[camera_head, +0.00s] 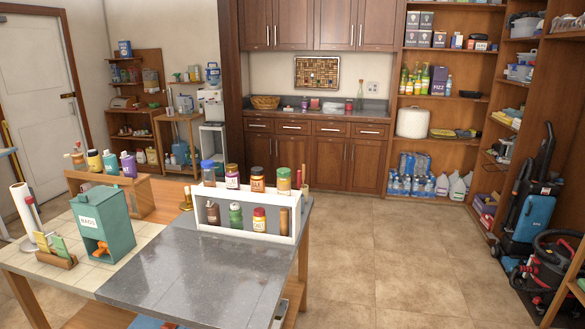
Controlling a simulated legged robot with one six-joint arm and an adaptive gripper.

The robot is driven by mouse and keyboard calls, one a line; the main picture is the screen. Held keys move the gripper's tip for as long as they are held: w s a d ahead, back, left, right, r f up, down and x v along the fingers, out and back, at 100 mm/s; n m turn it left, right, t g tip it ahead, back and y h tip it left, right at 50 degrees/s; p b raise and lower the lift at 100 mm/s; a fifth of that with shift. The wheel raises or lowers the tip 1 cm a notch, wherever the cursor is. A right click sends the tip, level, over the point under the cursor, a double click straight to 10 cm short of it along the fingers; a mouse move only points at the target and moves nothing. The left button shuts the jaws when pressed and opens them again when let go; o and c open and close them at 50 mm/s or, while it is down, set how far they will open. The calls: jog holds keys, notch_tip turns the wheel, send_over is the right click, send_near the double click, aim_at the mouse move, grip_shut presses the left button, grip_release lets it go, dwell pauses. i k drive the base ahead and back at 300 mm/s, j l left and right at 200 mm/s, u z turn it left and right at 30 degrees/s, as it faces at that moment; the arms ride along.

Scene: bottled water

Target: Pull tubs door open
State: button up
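I can read no "tubs" label on any door, so I cannot tell which door is meant. Brown lower cabinet doors (347,165) stand below the dark counter at the back, and they look shut. Brown upper cabinet doors (272,25) with upright metal handles hang above it, also shut. A white room door (40,90) at the left looks shut too. A few clear and white tubs (520,72) sit on the right-hand shelves. My gripper and arm are not in view.
A table with a grey top (200,270) fills the lower left, bearing a white bottle rack (245,187) and a green bag dispenser (104,225). Water bottles (410,185) stand low at the back. A blue vacuum (532,215) stands right. The tiled floor (390,250) between is clear.

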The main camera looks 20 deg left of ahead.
aim_at(291, 152)
jog(key=i+l+z, duration=0.1)
jog(key=i, duration=0.25)
jog(key=i+l+z, duration=0.15)
jog(key=i, duration=0.25)
jog(key=i+u, duration=0.2)
jog(key=i, duration=0.55)
jog(key=i+l+u, duration=0.15)
jog(key=i, duration=0.55)
jog(key=i+u, duration=0.1)
jog(key=i, duration=1.35)
jog(key=i+u, duration=0.2)
jog(key=i, duration=0.3)
jog(key=i+l+u, duration=0.2)
jog(key=i, duration=0.25)
jog(key=i+u, duration=0.2)
jog(key=i, duration=0.25)
jog(key=i+j+u, duration=0.15)
jog(key=i+u, duration=0.65)
jog(key=i, duration=0.2)
jog(key=i+l+u, duration=0.15)
jog(key=i+u, duration=0.25)
jog(key=i+j+z, duration=0.2)
jog(key=i, duration=0.2)
jog(key=i+j+z, duration=0.1)
jog(key=i+z, duration=0.15)
jog(key=i, duration=0.15)
jog(key=i+j+z, duration=1.3)
jog(key=j, duration=0.25)
jog(key=i+j, duration=0.15)
jog(key=i, duration=0.15)
